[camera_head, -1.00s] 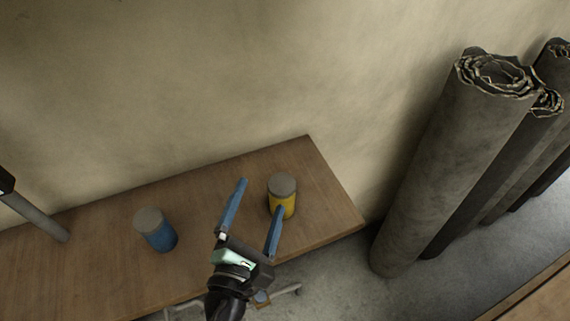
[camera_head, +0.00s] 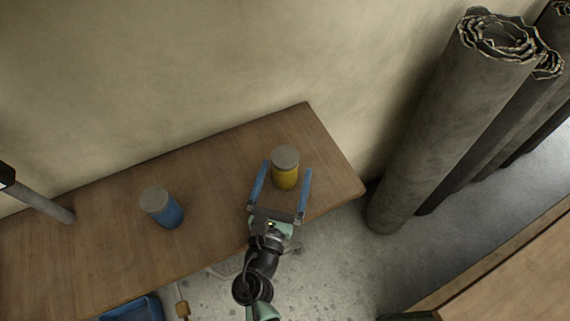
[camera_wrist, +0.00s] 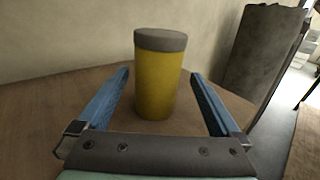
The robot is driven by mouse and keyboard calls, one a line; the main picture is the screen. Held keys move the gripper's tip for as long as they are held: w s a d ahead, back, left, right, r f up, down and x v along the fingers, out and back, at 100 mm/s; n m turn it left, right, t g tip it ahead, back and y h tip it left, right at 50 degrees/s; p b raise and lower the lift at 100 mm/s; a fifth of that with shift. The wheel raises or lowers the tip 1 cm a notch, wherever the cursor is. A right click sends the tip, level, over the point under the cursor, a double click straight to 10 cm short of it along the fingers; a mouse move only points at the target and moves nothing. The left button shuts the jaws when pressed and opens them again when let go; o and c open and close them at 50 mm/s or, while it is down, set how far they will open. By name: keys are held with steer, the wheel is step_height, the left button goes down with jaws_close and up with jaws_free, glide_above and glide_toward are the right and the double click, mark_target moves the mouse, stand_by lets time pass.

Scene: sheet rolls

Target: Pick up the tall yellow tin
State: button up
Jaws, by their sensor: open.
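The yellow tin (camera_head: 285,174) stands upright on the wooden table near its right end. It has a grey lid. My gripper (camera_head: 286,172) is open, with one blue finger on each side of the tin in the head view. In the wrist view, the yellow tin (camera_wrist: 157,85) stands upright near the fingertips of my gripper (camera_wrist: 160,74), roughly centred between them. Gaps show on both sides of it, so neither finger appears to touch it.
A blue tin (camera_head: 166,213) with a grey lid stands on the table (camera_head: 110,240) to the left. A grey pole (camera_head: 42,205) is at the far left. Large dark sheet rolls (camera_head: 450,120) stand right of the table. A wall (camera_head: 180,80) runs behind it.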

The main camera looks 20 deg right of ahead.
steer(key=x, duration=0.4)
steer(key=shift+w+d+r+p, duration=0.1)
steer(key=shift+w+r+p, duration=0.05)
steer(key=shift+w+p, duration=0.3)
jaws_close()
